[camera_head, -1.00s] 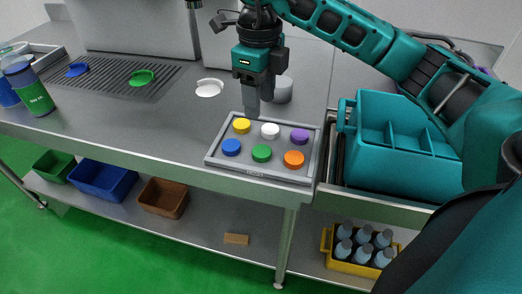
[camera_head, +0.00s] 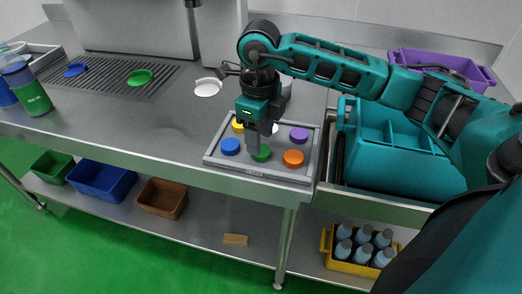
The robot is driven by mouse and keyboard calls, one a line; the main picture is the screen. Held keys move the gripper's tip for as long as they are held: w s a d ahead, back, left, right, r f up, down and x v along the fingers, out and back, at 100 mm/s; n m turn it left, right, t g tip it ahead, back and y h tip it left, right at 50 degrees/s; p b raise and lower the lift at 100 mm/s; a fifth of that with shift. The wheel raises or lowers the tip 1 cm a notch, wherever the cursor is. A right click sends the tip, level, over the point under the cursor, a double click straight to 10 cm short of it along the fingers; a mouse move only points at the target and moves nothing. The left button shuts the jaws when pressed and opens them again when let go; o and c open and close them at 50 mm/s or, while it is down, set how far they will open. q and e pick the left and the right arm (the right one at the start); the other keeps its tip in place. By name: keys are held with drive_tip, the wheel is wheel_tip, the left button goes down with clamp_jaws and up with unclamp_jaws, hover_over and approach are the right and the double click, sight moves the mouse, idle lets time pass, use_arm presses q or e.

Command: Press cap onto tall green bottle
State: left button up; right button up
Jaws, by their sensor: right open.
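A bottle with a green label (camera_head: 35,100) stands upright at the far left of the counter, next to a blue one cut off by the picture edge. A grey tray (camera_head: 210,158) holds several coloured caps. The green cap (camera_head: 262,155) lies in its front row, between the blue cap (camera_head: 230,146) and the orange cap (camera_head: 293,158). My right gripper (camera_head: 258,149) points down over the tray, its fingers open at the green cap and partly hiding it. I cannot tell whether they touch it. The white cap is partly hidden behind the gripper. My left gripper is out of view.
A green disc (camera_head: 139,77) and a blue disc (camera_head: 75,70) lie on the drip grate. A white disc (camera_head: 207,87) lies on the counter. A teal divided crate (camera_head: 385,150) stands right of the tray. The counter between bottle and tray is clear.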

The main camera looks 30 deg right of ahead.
drive_tip(key=shift+f, duration=1.55)
drive_tip(key=c, duration=0.7)
drive_tip(key=shift+o, duration=0.2)
drive_tip(key=shift+r, duration=0.15)
wheel_tip(320, 180, up, 20)
drive_tip(key=p, duration=0.3)
